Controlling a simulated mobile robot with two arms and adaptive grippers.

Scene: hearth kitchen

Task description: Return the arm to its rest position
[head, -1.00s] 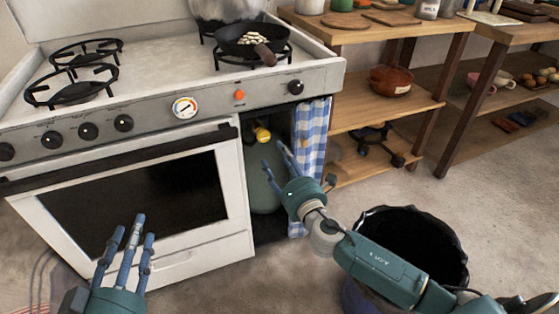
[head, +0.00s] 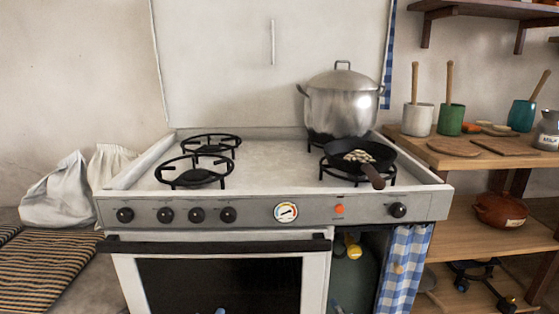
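Both of my grippers show only as small blue fingertips at the bottom edge of the head view. The right gripper (head: 337,308) is in front of the open compartment beside the oven. The hands and arms are cut off by the frame, so I cannot tell whether either is open or shut. A green gas cylinder (head: 352,278) with a yellow valve (head: 353,249) stands in that compartment, partly hidden by a blue checked curtain (head: 405,270).
The white stove (head: 270,165) carries a lidded steel pot (head: 343,104) and a black pan (head: 352,153) with pale food in it. The left burners are empty. A wooden shelf (head: 490,228) stands at right. White sacks (head: 58,192) lie at left.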

